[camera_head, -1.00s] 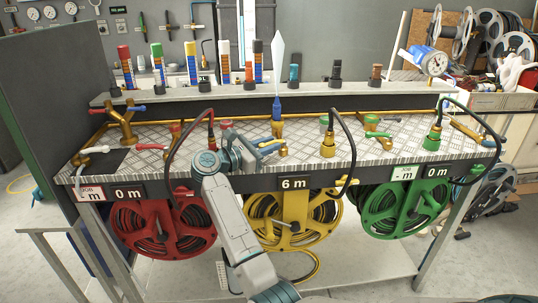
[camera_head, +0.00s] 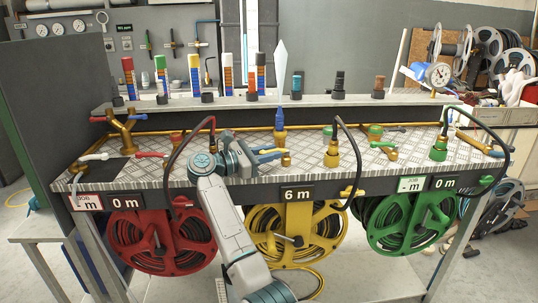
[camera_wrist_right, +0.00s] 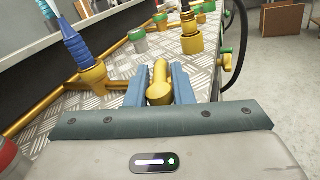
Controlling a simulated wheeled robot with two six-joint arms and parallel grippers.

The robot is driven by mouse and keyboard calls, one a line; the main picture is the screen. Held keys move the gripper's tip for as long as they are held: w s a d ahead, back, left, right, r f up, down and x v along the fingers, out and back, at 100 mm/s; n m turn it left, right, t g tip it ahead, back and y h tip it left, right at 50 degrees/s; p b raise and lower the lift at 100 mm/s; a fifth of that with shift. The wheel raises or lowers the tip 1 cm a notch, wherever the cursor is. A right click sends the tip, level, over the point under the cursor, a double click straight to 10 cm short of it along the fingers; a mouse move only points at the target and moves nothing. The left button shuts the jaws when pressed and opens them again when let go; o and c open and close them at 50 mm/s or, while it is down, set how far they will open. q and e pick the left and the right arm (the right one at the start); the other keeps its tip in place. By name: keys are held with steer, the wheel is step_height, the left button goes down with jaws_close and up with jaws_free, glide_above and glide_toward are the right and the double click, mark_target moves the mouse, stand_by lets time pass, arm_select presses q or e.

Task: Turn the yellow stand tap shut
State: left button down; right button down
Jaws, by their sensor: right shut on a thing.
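The yellow stand tap (camera_head: 286,159) sits on the bench's checkered plate, above the yellow reel. Its yellow lever (camera_wrist_right: 159,82) lies between the two blue-grey fingers of my right gripper (camera_head: 270,155) in the wrist view, pointing towards the palm. The right gripper (camera_wrist_right: 158,91) is shut on this lever. Behind the tap, a blue nozzle (camera_head: 280,118) stands upright in a brass holder, with a pale jet-like spike (camera_head: 280,66) above its tip. The nozzle also shows in the wrist view (camera_wrist_right: 76,45). My left gripper is not in view.
The yellow reel (camera_head: 297,238) hangs below, its sign (camera_head: 297,194) reading 6 m. The red reel (camera_head: 160,240) and green reel (camera_head: 412,218) flank it. A black hose with a yellow connector (camera_head: 332,156) arches right of the tap. Coloured columns (camera_head: 195,77) line the back shelf.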

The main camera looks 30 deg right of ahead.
steer(key=c, duration=1.4)
jaws_free()
steer(key=shift+d, duration=0.1)
steer(key=shift+c, duration=0.2)
